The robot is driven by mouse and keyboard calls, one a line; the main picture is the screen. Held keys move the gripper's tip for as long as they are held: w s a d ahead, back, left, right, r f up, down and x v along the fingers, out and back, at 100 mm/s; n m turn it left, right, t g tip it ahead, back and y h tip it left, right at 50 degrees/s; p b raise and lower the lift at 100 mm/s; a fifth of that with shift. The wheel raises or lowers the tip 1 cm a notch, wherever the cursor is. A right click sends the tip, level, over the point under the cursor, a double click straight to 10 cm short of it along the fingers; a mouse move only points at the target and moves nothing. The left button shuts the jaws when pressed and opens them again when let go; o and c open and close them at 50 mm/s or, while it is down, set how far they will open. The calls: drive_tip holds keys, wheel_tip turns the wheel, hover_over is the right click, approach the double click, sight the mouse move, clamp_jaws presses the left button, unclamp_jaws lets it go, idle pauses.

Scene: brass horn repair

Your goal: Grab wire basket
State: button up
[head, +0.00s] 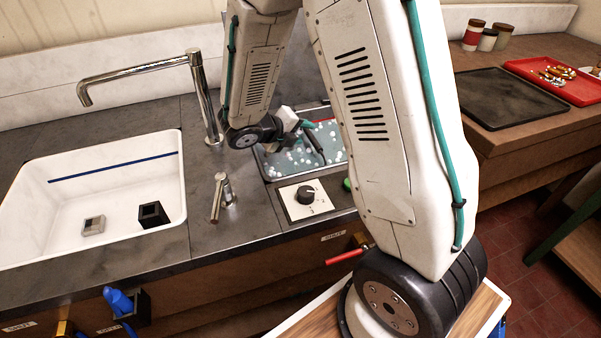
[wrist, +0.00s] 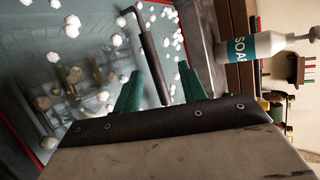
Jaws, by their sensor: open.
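The wire basket sits mostly under the cloudy, foam-dotted liquid of a tank (head: 283,160); the tank liquid also shows in the wrist view (wrist: 95,40). Its dark handle (wrist: 153,68) rises on a bent metal rod and shows in the head view (head: 314,150). Blurred basket wires and brassy parts (wrist: 85,85) show below the surface. My gripper (wrist: 158,67) is open, with its teal fingers on either side of the handle in the wrist view. I cannot tell whether they touch it. In the head view my gripper (head: 306,125) is over the tank, partly hidden by my arm.
A white sink (head: 100,185) with two small blocks is at left, beside a tall faucet (head: 205,95). A dial panel (head: 303,200) is in front of the tank. A soap bottle (wrist: 255,47) stands beyond it. A dark tray (head: 510,97) is on the right bench.

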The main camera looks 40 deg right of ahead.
sight(308, 135)
drive_tip(key=shift+w+a+f+n, duration=0.1)
drive_tip(key=shift+w+f+n, duration=0.25)
drive_tip(key=shift+f+n, duration=0.15)
drive_tip(key=shift+w+d+f, duration=0.1)
drive_tip(key=shift+d+f, duration=0.05)
drive_tip(key=shift+d, duration=0.05)
drive_tip(key=shift+t, duration=0.3)
drive_tip(key=shift+x, duration=3.35)
drive_tip(key=shift+d, duration=0.1)
drive_tip(key=shift+c, duration=0.3)
clamp_jaws()
